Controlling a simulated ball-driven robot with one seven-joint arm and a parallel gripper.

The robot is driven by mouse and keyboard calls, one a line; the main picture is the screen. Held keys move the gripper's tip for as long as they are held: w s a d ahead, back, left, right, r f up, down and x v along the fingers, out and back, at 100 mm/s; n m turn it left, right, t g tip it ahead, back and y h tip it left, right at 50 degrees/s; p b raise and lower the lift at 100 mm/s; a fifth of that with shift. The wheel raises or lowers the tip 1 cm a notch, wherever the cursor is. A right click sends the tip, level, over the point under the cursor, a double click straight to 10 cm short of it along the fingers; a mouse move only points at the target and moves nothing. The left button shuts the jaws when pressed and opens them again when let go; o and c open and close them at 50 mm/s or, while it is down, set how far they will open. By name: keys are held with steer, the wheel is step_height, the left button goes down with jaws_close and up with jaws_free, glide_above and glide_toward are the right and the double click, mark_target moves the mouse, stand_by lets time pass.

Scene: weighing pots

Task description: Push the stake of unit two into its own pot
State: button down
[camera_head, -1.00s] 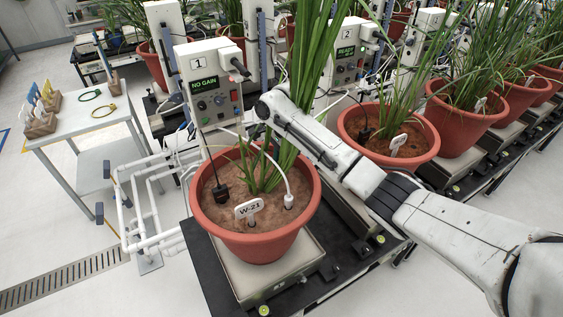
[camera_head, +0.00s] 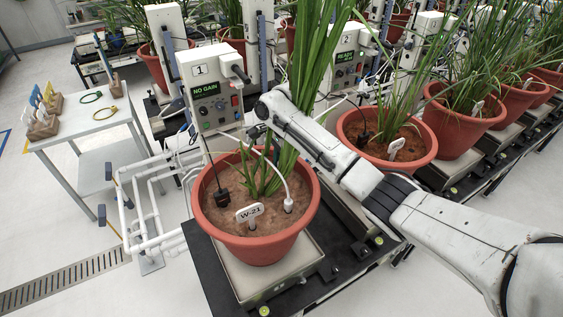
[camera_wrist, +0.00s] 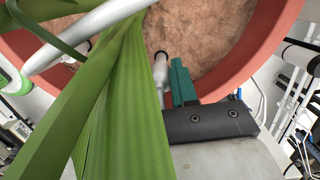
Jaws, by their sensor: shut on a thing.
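The near pot (camera_head: 254,250), with label W-21 (camera_head: 249,213), stands in front of the unit one box (camera_head: 211,92), whose display reads NO GAIN. A white probe (camera_head: 288,204) on a white cable stands in its soil. Unit two's box (camera_head: 345,62) is behind, and its pot (camera_head: 387,162) has a white tag and a black sensor. In the wrist view my gripper (camera_wrist: 168,86) shows one teal finger against a white stake (camera_wrist: 159,70); leaves hide the other finger. The stake's tip is over soil, contact unclear.
Long green leaves (camera_wrist: 125,110) cross the wrist view close to my gripper. White pipes (camera_head: 150,205) run left of the near pot. A side table (camera_head: 85,123) with tags and rings stands at the left. More pots line the right.

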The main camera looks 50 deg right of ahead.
steer(key=shift+r+p, duration=1.3)
steer(key=shift+p, duration=0.25)
steer(key=shift+r+p, duration=0.7)
steer(key=shift+r, duration=2.85)
